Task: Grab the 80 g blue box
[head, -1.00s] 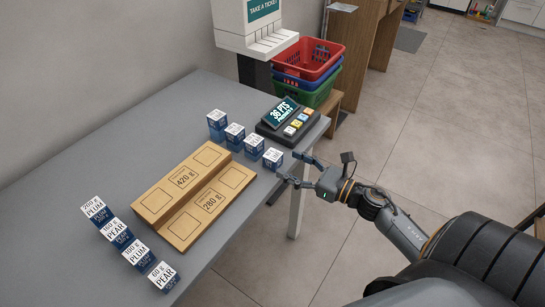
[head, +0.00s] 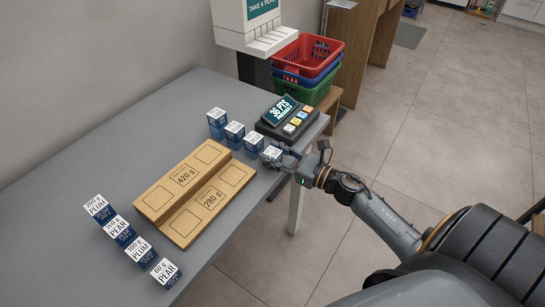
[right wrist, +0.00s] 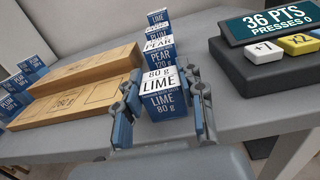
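The 80 g lime box (right wrist: 165,104), blue with a white top, stands upright near the table's right edge. It also shows, partly covered by my gripper, in the head view (head: 271,153). My right gripper (head: 279,158) is at this box. In the right wrist view its fingers (right wrist: 164,112) are spread, one on each side of the box, and look open around it. Whether they touch the box is hard to tell. My left gripper is not in view.
Other blue boxes stand in a row behind it, the nearest a 120 g pear box (right wrist: 160,58). A wooden two-step board (head: 195,193) lies to the left. A button console (head: 290,118) stands behind. More boxes (head: 132,243) stand at the table's front left.

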